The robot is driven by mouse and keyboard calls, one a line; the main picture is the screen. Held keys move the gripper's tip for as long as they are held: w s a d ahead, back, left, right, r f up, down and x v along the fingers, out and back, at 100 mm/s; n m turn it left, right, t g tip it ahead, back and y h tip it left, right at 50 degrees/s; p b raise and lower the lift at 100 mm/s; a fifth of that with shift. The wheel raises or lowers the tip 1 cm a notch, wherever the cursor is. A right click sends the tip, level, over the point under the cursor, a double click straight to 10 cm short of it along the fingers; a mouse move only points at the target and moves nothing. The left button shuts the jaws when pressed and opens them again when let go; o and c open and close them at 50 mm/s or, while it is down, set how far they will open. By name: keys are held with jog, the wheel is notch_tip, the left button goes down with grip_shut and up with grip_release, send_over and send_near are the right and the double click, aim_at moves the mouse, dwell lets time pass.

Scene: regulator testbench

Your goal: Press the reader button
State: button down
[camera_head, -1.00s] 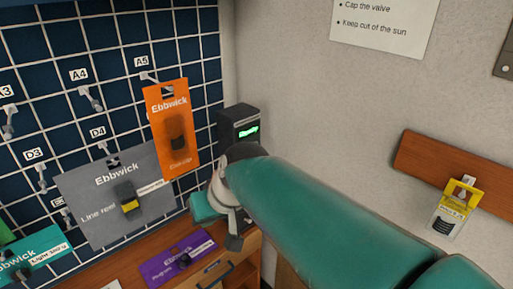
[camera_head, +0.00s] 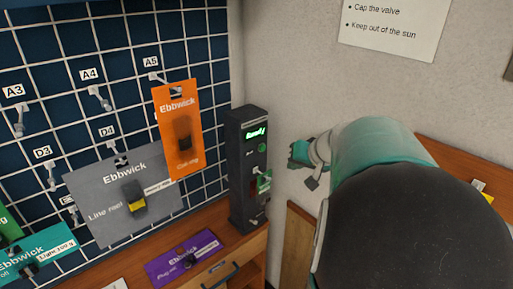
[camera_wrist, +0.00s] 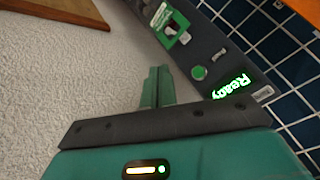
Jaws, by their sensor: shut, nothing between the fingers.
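The reader (camera_head: 243,190) is a tall dark box against the wall at the right end of the grid board. Its lit green screen says "Ready" in the head view. A round green button (camera_head: 262,148) sits below the screen; the wrist view also shows the button (camera_wrist: 198,72). Lower on the reader's face is a green and white piece (camera_head: 264,181), also in the wrist view (camera_wrist: 173,27). My gripper (camera_head: 297,154) is shut and empty, to the right of the reader and apart from it. In the wrist view my fingers (camera_wrist: 157,85) are left of the button.
Packages hang on the grid board left of the reader: orange (camera_head: 179,130), grey (camera_head: 110,205) and teal (camera_head: 40,253). A purple package (camera_head: 183,257) lies on the wooden bench.

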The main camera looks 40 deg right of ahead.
aim_at(262, 148)
jog(key=w, duration=0.8)
jog(key=shift+w+a, duration=0.2)
jog(key=shift+w, duration=0.2)
dwell(1.9)
jog(key=shift+w, duration=0.45)
jog(key=shift+w, duration=0.45)
dwell(0.7)
jog(key=shift+s, duration=0.9)
